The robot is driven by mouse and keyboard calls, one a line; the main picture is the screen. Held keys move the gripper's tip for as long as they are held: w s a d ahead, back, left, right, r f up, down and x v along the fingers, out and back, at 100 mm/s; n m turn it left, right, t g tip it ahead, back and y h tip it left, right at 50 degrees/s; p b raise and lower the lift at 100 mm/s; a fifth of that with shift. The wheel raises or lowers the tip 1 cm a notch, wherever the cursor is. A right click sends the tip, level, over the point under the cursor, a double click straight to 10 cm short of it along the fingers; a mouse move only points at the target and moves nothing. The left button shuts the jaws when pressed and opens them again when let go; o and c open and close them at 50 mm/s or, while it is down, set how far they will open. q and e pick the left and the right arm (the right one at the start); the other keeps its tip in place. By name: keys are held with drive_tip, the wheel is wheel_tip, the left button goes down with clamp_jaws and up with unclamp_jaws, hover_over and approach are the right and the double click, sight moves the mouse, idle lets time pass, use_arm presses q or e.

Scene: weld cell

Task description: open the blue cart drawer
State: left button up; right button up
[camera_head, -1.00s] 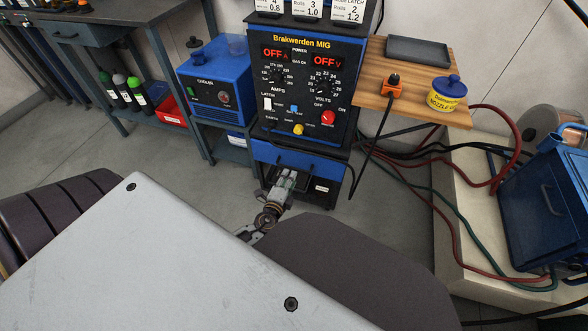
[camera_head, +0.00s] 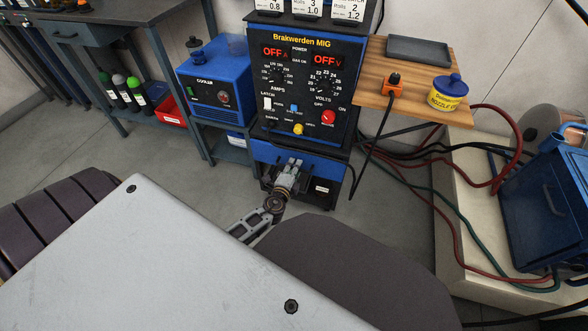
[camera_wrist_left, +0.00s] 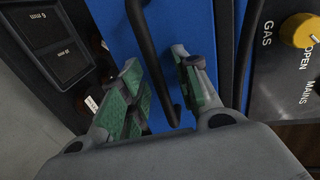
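The blue drawer (camera_head: 265,152) is in the cart below the welder's control panel. Its blue front (camera_wrist_left: 190,25) fills the middle of the left wrist view and looks closed. A dark bar handle (camera_wrist_left: 143,35) runs steeply down across it. My left gripper (camera_head: 290,166) is at the drawer front and hides the handle in the head view. In the left wrist view my left gripper (camera_wrist_left: 158,66) is open, its green-padded fingers on either side of the handle with gaps visible. Whether a finger touches the handle I cannot tell. My right gripper is not in view.
The welder panel (camera_head: 310,95) with knobs is right above the drawer. A blue cooler (camera_head: 215,85) stands at left. A wooden shelf (camera_head: 415,75) juts out at right, with a cable hanging below. Hoses (camera_head: 440,190) lie at right. Grey floor (camera_head: 210,190) is clear at left.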

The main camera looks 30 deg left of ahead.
use_arm(q)
clamp_jaws()
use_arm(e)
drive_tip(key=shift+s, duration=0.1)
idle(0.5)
